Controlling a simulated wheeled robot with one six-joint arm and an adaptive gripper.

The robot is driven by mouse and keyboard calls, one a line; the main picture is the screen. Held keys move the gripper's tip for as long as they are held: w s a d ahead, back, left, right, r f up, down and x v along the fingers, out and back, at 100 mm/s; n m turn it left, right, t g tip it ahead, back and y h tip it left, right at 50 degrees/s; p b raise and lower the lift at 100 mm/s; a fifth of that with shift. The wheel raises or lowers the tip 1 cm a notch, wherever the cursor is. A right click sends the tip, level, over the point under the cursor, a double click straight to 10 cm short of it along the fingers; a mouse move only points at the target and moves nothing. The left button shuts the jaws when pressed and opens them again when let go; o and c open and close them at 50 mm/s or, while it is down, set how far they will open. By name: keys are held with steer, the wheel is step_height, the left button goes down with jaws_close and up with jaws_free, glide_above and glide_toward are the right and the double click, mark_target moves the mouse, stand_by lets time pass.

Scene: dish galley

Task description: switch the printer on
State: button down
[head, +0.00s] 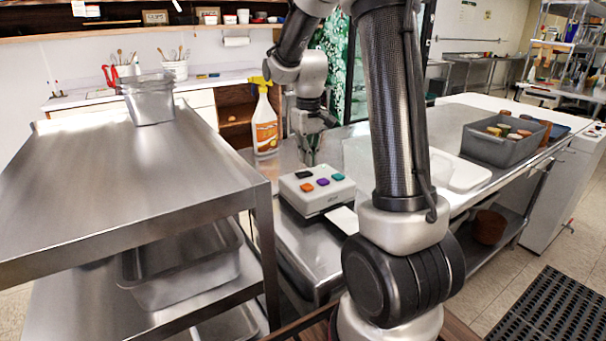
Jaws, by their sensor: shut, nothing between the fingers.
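The printer is a small off-white box (312,202) on the steel counter, just left of my arm. Its top carries an orange button (306,187), a purple button (323,181) and a blue-green button (337,176). A strip of white paper (344,220) lies at its front right side. My gripper (309,162) points down just behind the printer, as seen from here, and its fingertips are small in the picture. It is shut and empty. I cannot tell whether it touches anything or whether the printer is on.
A spray bottle (264,122) stands behind and left of the printer. A steel table (130,180) with a metal container (149,100) fills the left. A white tray (462,174) and a grey bin (482,148) of coloured items stand right of my arm.

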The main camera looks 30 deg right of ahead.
mark_target(309, 173)
steer(key=shift+r, duration=2.3)
steer(key=shift+s+f, duration=0.25)
steer(key=shift+f, duration=0.05)
steer(key=shift+m, duration=0.5)
steer(key=s, duration=0.5)
steer(key=shift+s+a+f, duration=0.15)
steer(key=shift+a+f, duration=0.05)
steer(key=shift+a, duration=0.2)
steer(key=s+a+r+t, duration=0.2)
steer(key=s+r, duration=0.1)
steer(key=s, duration=0.6)
steer(key=s+a+r+t, duration=0.2)
steer(key=s+r, duration=0.2)
steer(key=s, duration=0.5)
steer(key=shift+a+n, duration=0.15)
steer(key=shift+n, duration=0.15)
